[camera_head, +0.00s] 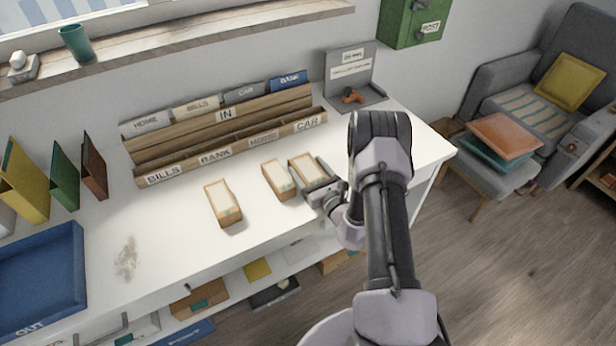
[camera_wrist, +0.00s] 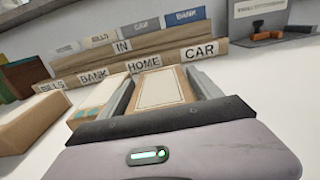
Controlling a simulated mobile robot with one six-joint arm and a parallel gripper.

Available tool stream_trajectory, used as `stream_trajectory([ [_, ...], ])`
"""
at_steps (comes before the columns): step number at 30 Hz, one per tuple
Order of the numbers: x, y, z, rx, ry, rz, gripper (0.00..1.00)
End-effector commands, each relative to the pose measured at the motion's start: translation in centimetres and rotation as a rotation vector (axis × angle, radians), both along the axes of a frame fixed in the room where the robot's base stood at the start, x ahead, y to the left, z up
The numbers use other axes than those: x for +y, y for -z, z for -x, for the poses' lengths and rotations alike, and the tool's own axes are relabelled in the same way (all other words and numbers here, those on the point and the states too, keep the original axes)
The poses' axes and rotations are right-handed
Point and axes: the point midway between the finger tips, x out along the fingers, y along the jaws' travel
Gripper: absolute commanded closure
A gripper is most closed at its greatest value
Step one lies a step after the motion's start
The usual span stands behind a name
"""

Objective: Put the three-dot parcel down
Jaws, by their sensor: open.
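Three cardboard parcels with pale tops stand on the white desk, in front of the wooden sorter. The right parcel (camera_head: 307,166) sits between the fingers of my gripper (camera_head: 310,173), which is open around it. In the wrist view this parcel (camera_wrist: 160,88) lies lengthwise between the two fingers and appears to rest on the desk. The middle parcel (camera_head: 279,180) stands close beside my gripper's left finger. The left parcel (camera_head: 223,203) stands farther left, apart from the others.
The wooden sorter (camera_head: 215,157) with labelled slots stands behind the parcels. A blue OUT tray (camera_head: 75,285) is at the left, near upright coloured folders. A grey stand with an orange-handled item (camera_head: 352,97) is at the back right. Bare desk (camera_head: 165,240) lies left of the parcels.

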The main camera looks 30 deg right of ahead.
Motion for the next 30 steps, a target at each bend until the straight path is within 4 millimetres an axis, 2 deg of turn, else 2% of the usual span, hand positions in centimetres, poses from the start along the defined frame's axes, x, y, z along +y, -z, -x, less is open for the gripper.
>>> stream_trajectory([
  [5, 0.0, -0.1, 0.0, 0.0, 0.0, -0.001, 0.26],
  [12, 0.0, -0.1, 0.0, 0.0, 0.0, 0.0, 0.73],
  [15, 0.0, -0.1, 0.0, 0.0, 0.0, 0.0, 0.91],
  [23, 0.0, -0.6, 0.0, 0.0, -0.001, 0.0, 0.91],
  [30, 0.0, -4.2, 0.0, -0.001, -0.001, 0.0, 0.91],
])
